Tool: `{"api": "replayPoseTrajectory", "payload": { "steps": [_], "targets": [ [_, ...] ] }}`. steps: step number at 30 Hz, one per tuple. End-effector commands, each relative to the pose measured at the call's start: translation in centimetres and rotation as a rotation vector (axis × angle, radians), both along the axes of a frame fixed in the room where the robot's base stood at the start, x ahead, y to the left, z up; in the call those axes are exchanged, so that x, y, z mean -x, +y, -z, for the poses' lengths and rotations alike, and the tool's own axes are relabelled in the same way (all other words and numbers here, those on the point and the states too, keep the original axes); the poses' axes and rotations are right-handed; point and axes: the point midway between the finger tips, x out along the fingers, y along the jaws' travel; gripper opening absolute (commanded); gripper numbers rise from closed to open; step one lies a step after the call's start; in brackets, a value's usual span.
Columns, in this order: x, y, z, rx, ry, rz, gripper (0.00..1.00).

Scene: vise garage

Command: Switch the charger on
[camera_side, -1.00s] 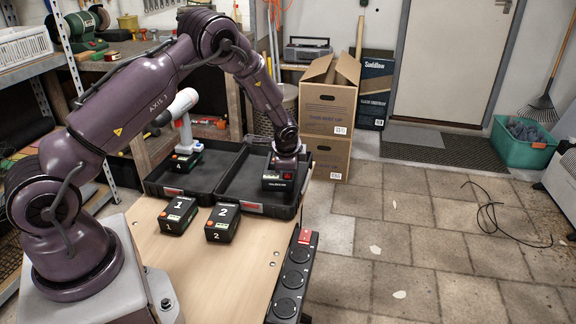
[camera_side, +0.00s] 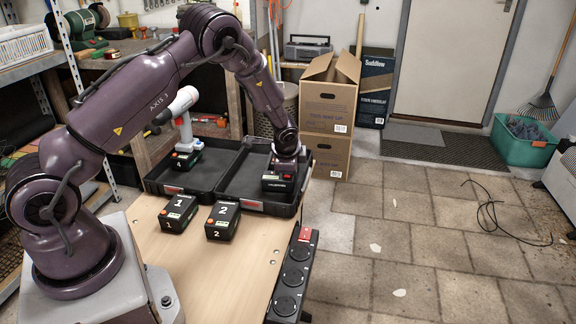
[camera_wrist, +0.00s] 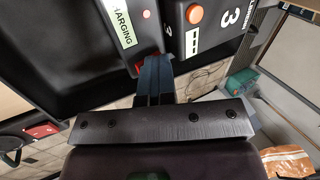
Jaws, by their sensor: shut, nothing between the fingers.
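The charger (camera_side: 277,187) is a black box in the right half of the open black case. In the wrist view the charger (camera_wrist: 116,45) carries a white and green "CHARGING" label. A red switch (camera_wrist: 142,68) shows partly at its near end, beside my fingertips. A black battery marked 3 (camera_wrist: 222,27), with an orange-red button, is next to the label. My gripper (camera_wrist: 154,62) is shut and empty, with its dark fingers close together at the red switch. I cannot tell whether they touch it. In the side view my gripper (camera_side: 289,163) is right above the charger.
Batteries 1 (camera_side: 178,214) and 2 (camera_side: 222,221) lie on the wooden table in front of the case (camera_side: 225,186). Battery 4 with a white-headed tool (camera_side: 186,137) stands in the case's left half. A power strip (camera_side: 295,275) runs along the table's right edge.

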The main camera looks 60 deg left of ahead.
Motion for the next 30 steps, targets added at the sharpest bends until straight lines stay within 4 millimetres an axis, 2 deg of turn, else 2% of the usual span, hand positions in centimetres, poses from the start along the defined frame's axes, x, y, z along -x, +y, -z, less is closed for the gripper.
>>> {"api": "replayPoseTrajectory", "payload": {
  "steps": [2,7,15,21,25,30],
  "targets": [
    [0.4,-0.4,0.5,0.008,0.016,0.001,0.00],
    [0.3,-0.4,-1.4,0.006,0.007,0.001,0.00],
    [0.3,-0.4,-7.9,0.002,-0.003,-0.001,0.00],
    [0.4,-0.6,-11.8,0.001,-0.002,0.000,0.00],
    [0.5,-0.6,-13.3,-0.001,-0.001,-0.001,0.00],
    [0.5,-0.7,-14.0,0.001,0.001,0.000,0.00]
  ]
}}
